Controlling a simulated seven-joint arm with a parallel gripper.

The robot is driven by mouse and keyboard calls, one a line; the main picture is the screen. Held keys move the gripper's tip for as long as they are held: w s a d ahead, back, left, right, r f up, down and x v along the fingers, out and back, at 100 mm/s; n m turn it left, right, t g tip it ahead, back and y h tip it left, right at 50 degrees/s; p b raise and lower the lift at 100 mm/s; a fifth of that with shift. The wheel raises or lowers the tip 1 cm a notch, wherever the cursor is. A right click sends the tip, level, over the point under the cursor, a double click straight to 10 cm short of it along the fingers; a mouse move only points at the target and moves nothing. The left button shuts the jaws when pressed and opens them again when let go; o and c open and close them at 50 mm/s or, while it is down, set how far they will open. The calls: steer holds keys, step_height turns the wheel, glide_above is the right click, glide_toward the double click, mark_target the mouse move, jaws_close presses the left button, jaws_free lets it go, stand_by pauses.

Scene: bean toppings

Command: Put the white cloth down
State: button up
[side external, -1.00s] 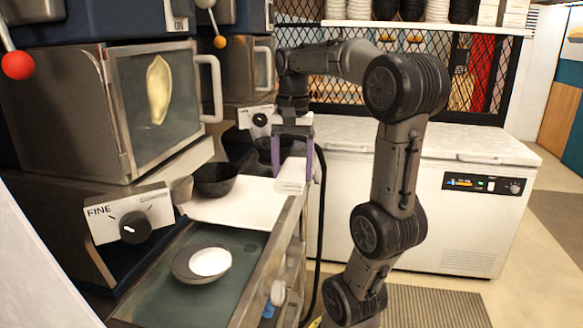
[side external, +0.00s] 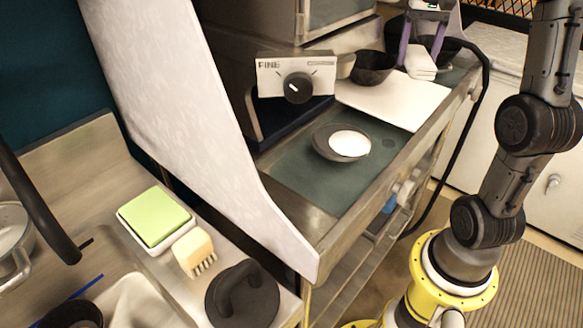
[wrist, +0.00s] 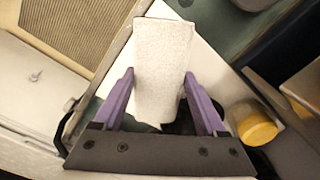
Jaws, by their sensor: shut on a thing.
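The white cloth (side external: 420,66) is a pale folded rectangle at the top right of the side view, by the far right corner of the white board (side external: 398,103). In the wrist view the cloth (wrist: 163,62) stretches out from between my purple fingers. My gripper (side external: 422,56) is shut on the cloth; in the wrist view my gripper (wrist: 158,88) has one finger on each side of it. The cloth overlaps the board in the wrist view. I cannot tell whether it touches the surface below.
A dark bowl (side external: 375,70) stands left of the cloth, and another dark bowl is partly behind my gripper. A grey bowl with white contents (side external: 342,143) sits on the green worktop (side external: 300,185). A green sponge (side external: 154,216) and brush (side external: 194,250) lie by the sink.

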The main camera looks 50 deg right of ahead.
steer(key=w+d+f+n, duration=0.2)
steer(key=w+f+n, duration=0.1)
steer(key=w, duration=0.4)
steer(key=s+a+m, duration=0.1)
steer(key=s, duration=0.1)
steer(key=s+a+m, duration=0.1)
steer(key=s+m, duration=0.1)
steer(key=s+a+m, duration=0.1)
steer(key=s, duration=0.1)
steer(key=shift+s+r+m, duration=0.15)
steer(key=shift+r+m, duration=0.15)
steer(key=shift+r, duration=0.1)
steer(key=s+a+r+m, duration=0.2)
steer(key=s+a+m, duration=0.1)
steer(key=s, duration=0.3)
steer(key=s+a+r+m, duration=0.2)
steer(key=s+a, duration=0.1)
steer(key=s, duration=0.3)
glide_above(420, 105)
steer(key=f, duration=0.8)
steer(key=shift+s+a+f, duration=0.2)
steer(key=shift+a+f, duration=0.1)
steer(key=shift+f, duration=0.1)
steer(key=shift+w+d+f, duration=0.1)
steer(key=shift+d+f, duration=0.05)
steer(key=shift+f, duration=0.85)
steer(key=shift+w+d+f, duration=0.1)
steer(key=shift+f, duration=0.9)
steer(key=shift+f, duration=0.15)
